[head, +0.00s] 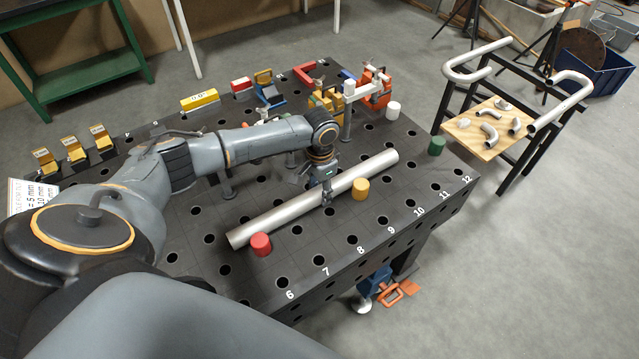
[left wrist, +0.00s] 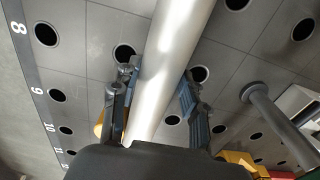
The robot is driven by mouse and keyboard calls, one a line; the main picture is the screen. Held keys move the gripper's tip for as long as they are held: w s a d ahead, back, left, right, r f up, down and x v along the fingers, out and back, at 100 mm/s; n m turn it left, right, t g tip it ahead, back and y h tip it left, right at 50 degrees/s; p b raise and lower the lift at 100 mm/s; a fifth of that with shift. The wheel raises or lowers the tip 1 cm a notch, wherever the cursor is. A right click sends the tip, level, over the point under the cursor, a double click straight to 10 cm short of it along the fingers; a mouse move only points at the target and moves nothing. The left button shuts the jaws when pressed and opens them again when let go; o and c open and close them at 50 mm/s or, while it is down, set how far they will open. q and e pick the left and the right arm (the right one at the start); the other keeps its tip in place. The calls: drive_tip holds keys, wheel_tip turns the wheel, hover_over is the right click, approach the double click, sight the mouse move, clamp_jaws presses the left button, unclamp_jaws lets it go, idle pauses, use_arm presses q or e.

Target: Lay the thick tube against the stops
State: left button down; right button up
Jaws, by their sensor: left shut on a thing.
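The thick tube (head: 285,214) is a long silvery pipe lying diagonally over the dark perforated table. My left gripper (head: 327,190) comes down on it near its middle and is shut on it. In the left wrist view the tube (left wrist: 172,45) runs between the two fingers (left wrist: 155,98). A red stop (head: 260,244) stands at the front side of the tube's left end, and a yellow stop (head: 360,188) at its front side right of the gripper. Both look very close to the tube; I cannot tell if they touch it. My right gripper is not in view.
A green cylinder (head: 437,146) and a white cylinder (head: 393,110) stand toward the table's right side. Clamps and blocks (head: 326,103) line the back. A black-framed cart (head: 486,135) with bent pipes stands to the right. The table's front right strip is mostly clear.

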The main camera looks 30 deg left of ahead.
use_arm(q)
drive_tip(key=shift+d, duration=0.15)
drive_tip(key=c, duration=0.6)
unclamp_jaws()
drive_tip(key=shift+c, duration=0.2)
drive_tip(key=shift+s, duration=0.15)
drive_tip(key=shift+r, duration=0.4)
wheel_tip(320, 180, up, 11)
drive_tip(key=shift+r, duration=0.2)
drive_tip(key=shift+d, duration=0.1)
